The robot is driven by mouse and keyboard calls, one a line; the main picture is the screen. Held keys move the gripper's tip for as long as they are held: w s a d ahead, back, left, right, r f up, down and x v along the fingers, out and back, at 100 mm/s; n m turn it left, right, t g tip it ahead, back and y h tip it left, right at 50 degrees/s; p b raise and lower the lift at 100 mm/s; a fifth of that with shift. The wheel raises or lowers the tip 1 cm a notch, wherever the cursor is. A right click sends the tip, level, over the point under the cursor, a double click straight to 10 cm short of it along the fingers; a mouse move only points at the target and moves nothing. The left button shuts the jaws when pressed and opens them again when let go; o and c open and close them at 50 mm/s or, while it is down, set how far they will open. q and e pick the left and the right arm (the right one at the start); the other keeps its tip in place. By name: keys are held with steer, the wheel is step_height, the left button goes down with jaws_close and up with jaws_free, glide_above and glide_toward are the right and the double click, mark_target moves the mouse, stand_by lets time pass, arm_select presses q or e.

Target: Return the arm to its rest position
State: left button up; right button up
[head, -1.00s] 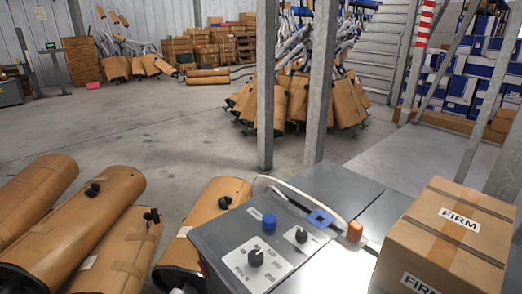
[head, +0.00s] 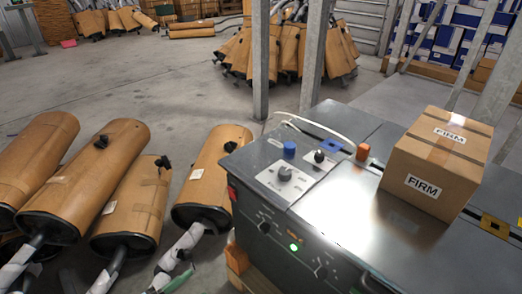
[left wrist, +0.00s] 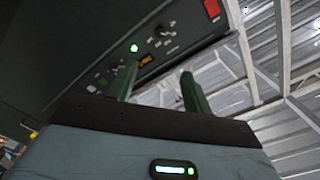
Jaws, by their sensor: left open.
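My left gripper (left wrist: 158,72) shows in the left wrist view, with its two green fingers apart and nothing visible between them. Behind the fingers is the dark front of a machine with a lit green button (left wrist: 134,48). I cannot make out my left gripper for certain in the head view. My right gripper is in neither view.
The grey machine (head: 390,262) with knobs fills the lower right of the head view. A cardboard box marked FIRM (head: 435,168) sits on it. Several brown mufflers (head: 95,180) lie at left. Grey posts (head: 314,55) stand behind the machine; open floor (head: 120,85) lies beyond.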

arm_select(q)
steer(key=s+a+f+n+g+y, duration=0.2)
steer(key=s+f+n+y, duration=0.3)
steer(key=s, duration=0.8)
steer(key=s+a+f+n+g+y, duration=0.1)
steer(key=s+f+n+g+y, duration=0.15)
steer(key=s+n, duration=0.65)
steer(key=s+a+f+n+g+y, duration=0.2)
steer(key=s+f+n+g+y, duration=0.15)
steer(key=s, duration=1.25)
steer(key=w+r+t+p, duration=0.2)
steer(key=w+r+p, duration=0.1)
steer(key=r+p, duration=0.9)
steer(key=w+d+r+t+p, duration=0.1)
steer(key=w+r+p, duration=0.3)
steer(key=r+p, duration=0.9)
steer(key=shift+w+m+t+p, duration=0.15)
steer(key=shift+m+t+p, duration=0.35)
steer(key=shift+p, duration=0.25)
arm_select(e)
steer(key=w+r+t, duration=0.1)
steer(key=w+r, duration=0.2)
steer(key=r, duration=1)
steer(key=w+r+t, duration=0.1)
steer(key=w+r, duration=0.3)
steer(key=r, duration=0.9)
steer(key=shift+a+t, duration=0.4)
